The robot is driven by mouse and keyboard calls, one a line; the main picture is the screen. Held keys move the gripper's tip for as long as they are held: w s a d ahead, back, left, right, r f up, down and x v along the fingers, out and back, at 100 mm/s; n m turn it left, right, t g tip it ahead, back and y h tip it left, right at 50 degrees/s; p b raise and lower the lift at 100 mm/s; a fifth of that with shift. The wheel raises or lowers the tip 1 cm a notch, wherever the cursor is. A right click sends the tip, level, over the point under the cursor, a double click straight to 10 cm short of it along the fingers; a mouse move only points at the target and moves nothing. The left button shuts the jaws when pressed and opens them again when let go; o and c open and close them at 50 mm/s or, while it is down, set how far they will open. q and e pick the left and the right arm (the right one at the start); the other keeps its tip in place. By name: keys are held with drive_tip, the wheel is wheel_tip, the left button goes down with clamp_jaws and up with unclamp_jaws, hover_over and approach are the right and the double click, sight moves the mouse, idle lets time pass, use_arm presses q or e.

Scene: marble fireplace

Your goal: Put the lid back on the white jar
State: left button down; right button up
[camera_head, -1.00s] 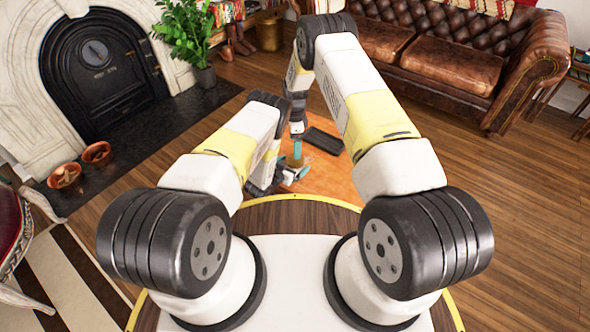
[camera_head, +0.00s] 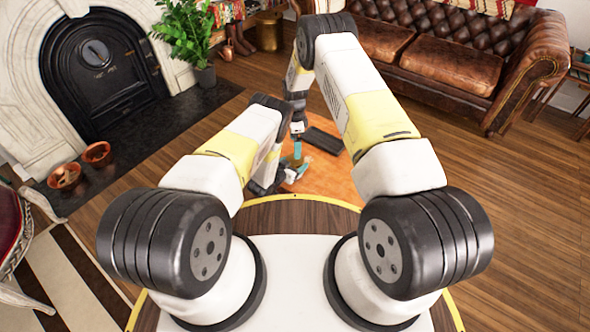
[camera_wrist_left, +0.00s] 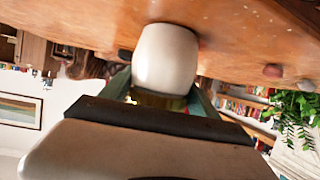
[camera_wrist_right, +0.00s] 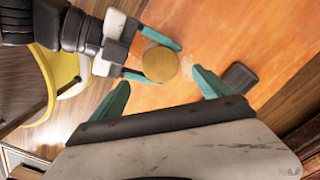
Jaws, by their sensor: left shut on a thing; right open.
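The white jar (camera_wrist_left: 165,58) stands on the orange tabletop in the left wrist view, which is upside down. My left gripper (camera_wrist_left: 160,98) is shut on the round gold lid (camera_wrist_right: 160,64), with a teal finger on each side of it. The lid is at the jar's mouth end; I cannot tell whether it is seated or just above. In the right wrist view the lid hides the jar from above. My right gripper (camera_wrist_right: 162,90) is open and empty, close to the lid. In the head view my left gripper (camera_head: 297,172) is small and partly hidden by my arms.
A flat black object (camera_wrist_right: 238,78) lies on the orange tabletop (camera_head: 338,178), beyond the lid; it also shows in the head view (camera_head: 323,140). Two copper bowls (camera_head: 64,176) are by the fireplace, away from the table. A brown leather sofa (camera_head: 440,65) stands behind.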

drive_tip(key=shift+c, duration=1)
drive_tip(key=n, duration=0.2)
drive_tip(key=s+n, duration=0.1)
drive_tip(key=n, duration=0.2)
drive_tip(key=shift+f+n, duration=0.1)
drive_tip(key=shift+n, duration=0.2)
drive_tip(key=n, duration=0.5)
drive_tip(key=s+n, duration=0.1)
drive_tip(key=n, duration=0.1)
drive_tip(key=shift+g, duration=0.4)
drive_tip(key=n, duration=0.3)
drive_tip(key=shift+s, duration=0.15)
drive_tip(key=n, duration=0.4)
drive_tip(key=shift+s+n, duration=0.2)
drive_tip(key=shift+n, duration=0.2)
drive_tip(key=n, duration=0.7)
drive_tip(key=shift+s+r, duration=0.2)
drive_tip(key=shift+r, duration=0.1)
drive_tip(key=r+n, duration=0.1)
drive_tip(key=n, duration=0.8)
drive_tip(key=w+r+n, duration=0.1)
drive_tip(key=n, duration=0.8)
drive_tip(key=w+r+n, duration=0.1)
drive_tip(key=r+n, duration=0.1)
drive_tip(key=n, duration=0.8)
drive_tip(key=shift+d+t, duration=0.15)
drive_tip(key=shift+t, duration=0.25)
